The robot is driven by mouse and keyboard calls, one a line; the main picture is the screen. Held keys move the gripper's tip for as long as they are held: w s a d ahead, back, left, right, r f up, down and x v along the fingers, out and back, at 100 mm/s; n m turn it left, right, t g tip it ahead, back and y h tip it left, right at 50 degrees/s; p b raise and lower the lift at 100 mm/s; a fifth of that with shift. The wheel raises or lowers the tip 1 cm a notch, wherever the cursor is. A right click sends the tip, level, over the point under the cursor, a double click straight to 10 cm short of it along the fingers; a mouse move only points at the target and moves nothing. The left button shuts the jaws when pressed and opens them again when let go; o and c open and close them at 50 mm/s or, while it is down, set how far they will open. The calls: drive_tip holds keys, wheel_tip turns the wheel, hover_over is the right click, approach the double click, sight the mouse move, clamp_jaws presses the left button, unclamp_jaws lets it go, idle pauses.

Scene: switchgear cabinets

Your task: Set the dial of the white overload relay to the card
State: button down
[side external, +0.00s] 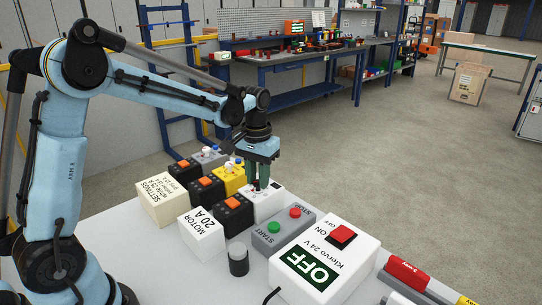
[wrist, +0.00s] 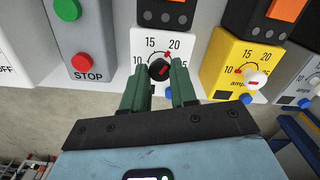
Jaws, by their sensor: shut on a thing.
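The white overload relay (side external: 265,207) stands at the right end of the relay row, under my gripper (side external: 263,183). In the wrist view, the relay face (wrist: 143,46) shows a scale with 10, 15, 20 and 25. Its black dial knob (wrist: 158,70) has a red line slanting up and right, and a red mark sits on the scale near 20. My gripper (wrist: 160,84) is shut on this knob, one finger on each side; the fingers hide the lower scale. The cream settings card block (side external: 163,204) stands at the row's left; its small lines are hard to read.
A white block (side external: 202,234) reads MOTOR 20 A. A yellow relay (wrist: 232,55) stands beside the white one. A grey START/STOP box (side external: 283,232) and a white power box with a green OFF display (side external: 310,265) stand close in front. Black units with orange switches (side external: 235,203) crowd nearby.

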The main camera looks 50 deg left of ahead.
idle(0.3)
drive_tip(key=c, duration=0.9)
unclamp_jaws()
wheel_tip(320, 180, up, 12)
drive_tip(key=shift+r, duration=0.1)
drive_tip(key=m+t, duration=0.2)
drive_tip(key=t, duration=0.1)
approach(257, 183)
drive_tip(key=s+d+r, duration=0.3)
drive_tip(key=s, duration=0.1)
drive_tip(key=s+d+f+m+t, duration=0.1)
drive_tip(key=s+d+f+t, duration=0.1)
drive_tip(key=s+f+t, duration=0.2)
drive_tip(key=shift+s+d+f, duration=0.35)
drive_tip(key=shift+s+f, duration=0.4)
drive_tip(key=shift+s, duration=0.45)
